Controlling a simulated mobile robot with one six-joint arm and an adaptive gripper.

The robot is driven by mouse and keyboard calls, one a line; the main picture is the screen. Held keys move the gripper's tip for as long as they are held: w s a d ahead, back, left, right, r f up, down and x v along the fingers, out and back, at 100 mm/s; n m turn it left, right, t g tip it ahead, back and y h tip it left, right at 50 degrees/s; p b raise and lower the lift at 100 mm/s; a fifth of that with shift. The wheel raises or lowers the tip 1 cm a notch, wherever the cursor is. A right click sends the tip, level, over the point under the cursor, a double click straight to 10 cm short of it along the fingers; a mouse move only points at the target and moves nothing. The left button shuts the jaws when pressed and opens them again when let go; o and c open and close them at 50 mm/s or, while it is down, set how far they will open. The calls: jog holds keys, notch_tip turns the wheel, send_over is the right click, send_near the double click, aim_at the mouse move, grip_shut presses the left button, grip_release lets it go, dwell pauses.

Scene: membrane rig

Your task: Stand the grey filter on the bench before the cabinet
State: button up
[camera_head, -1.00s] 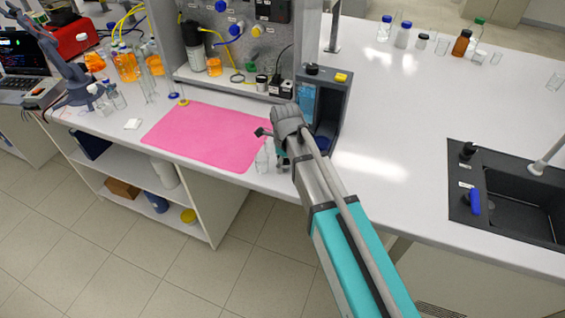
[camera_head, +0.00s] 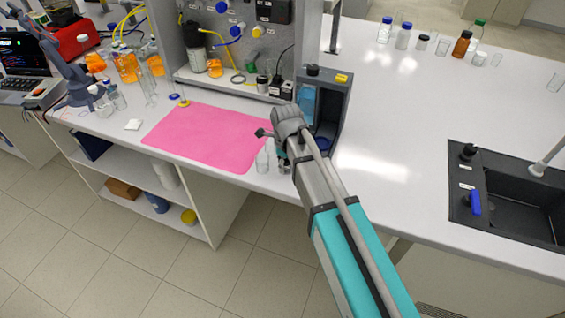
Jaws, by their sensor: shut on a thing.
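My gripper (camera_head: 281,153) is at the end of my arm, over the front of the white bench (camera_head: 375,205), just right of the pink mat (camera_head: 208,136). My wrist and forearm hide most of it. It is shut on a small grey thing, which I take to be the grey filter (camera_head: 284,168); only a sliver shows beside the arm. Whether its base touches the bench cannot be told. The grey cabinet (camera_head: 166,40) stands behind the mat, its open front holding a panel with blue and yellow fittings.
A clear bottle (camera_head: 262,160) stands close left of my gripper. A dark open-fronted unit (camera_head: 343,100) stands just behind my wrist. The pink mat is bare. A black sink (camera_head: 515,200) is at the right; several bottles stand at the back.

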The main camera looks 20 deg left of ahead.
jog(key=shift+r, duration=0.1)
jog(key=shift+r+p, duration=0.95)
jog(key=shift+p, duration=0.1)
jog(key=s+d+r+p, duration=0.8)
jog(key=s+r+p, duration=0.2)
jog(key=s+p, duration=0.1)
jog(key=shift+s+r, duration=0.2)
jog(key=shift+r, duration=0.2)
notch_tip(320, 180, down, 3)
jog(key=b, duration=0.3)
jog(key=shift+d, duration=0.15)
